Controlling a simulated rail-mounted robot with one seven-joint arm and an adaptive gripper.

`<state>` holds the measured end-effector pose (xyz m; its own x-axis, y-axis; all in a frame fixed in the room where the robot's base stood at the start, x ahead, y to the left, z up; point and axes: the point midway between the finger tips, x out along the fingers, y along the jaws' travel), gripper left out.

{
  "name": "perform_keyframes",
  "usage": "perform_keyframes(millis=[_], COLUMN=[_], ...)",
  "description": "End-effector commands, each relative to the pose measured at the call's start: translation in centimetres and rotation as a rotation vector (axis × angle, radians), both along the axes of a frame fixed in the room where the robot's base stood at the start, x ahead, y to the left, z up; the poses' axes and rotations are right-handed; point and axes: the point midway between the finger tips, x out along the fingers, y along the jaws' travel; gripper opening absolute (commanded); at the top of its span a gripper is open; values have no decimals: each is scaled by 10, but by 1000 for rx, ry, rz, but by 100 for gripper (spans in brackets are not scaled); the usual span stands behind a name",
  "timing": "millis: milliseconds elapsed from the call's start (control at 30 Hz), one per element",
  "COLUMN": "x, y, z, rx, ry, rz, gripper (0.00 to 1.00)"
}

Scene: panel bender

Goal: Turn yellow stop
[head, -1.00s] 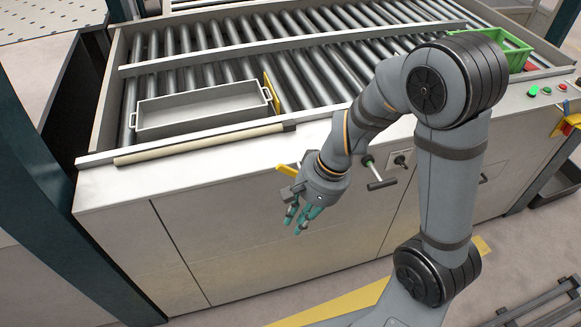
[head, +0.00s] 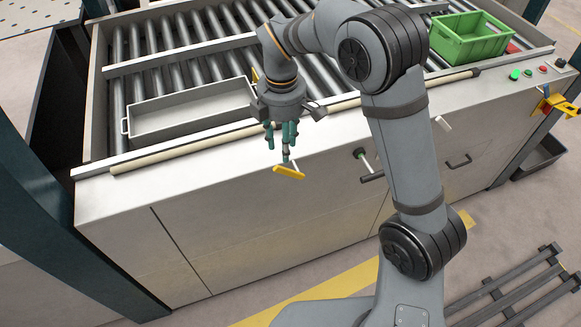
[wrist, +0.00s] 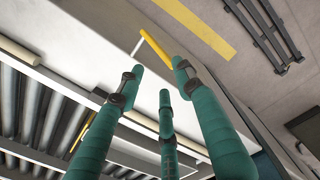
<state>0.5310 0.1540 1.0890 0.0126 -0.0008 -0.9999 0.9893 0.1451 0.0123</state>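A yellow-grip handle (head: 289,171) on a pale shaft sticks out of the machine's front panel. It also shows ahead of the fingertips in the wrist view (wrist: 155,48). A yellow stop plate (head: 254,76) stands on the rollers at the right end of the grey tray (head: 190,112), partly hidden by my wrist. A yellow strip (wrist: 83,134) shows over the rollers in the wrist view. My gripper (head: 281,148) points down just above the yellow handle. Its three teal fingers (wrist: 160,85) are spread with nothing between them. I cannot tell whether a fingertip touches the handle.
A green crate (head: 468,38) sits on the rollers at the back right. A black handle (head: 372,178) and another black handle (head: 459,162) stick out of the front panel to the right. Coloured buttons (head: 528,73) line the right edge.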

Motion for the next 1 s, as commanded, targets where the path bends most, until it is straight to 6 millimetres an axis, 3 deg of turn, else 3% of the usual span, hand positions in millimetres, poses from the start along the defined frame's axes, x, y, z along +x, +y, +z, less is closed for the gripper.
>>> perform_keyframes(millis=[100,267,700,1000], x=[-4,-4,-5,-4], y=[-1,-1,-2,0], z=[0,-10,-84,-104], rx=[-2,-4,-3,-1], ry=[13,15,16,11], rz=[121,173,168,167], gripper=[35,35,35,35])
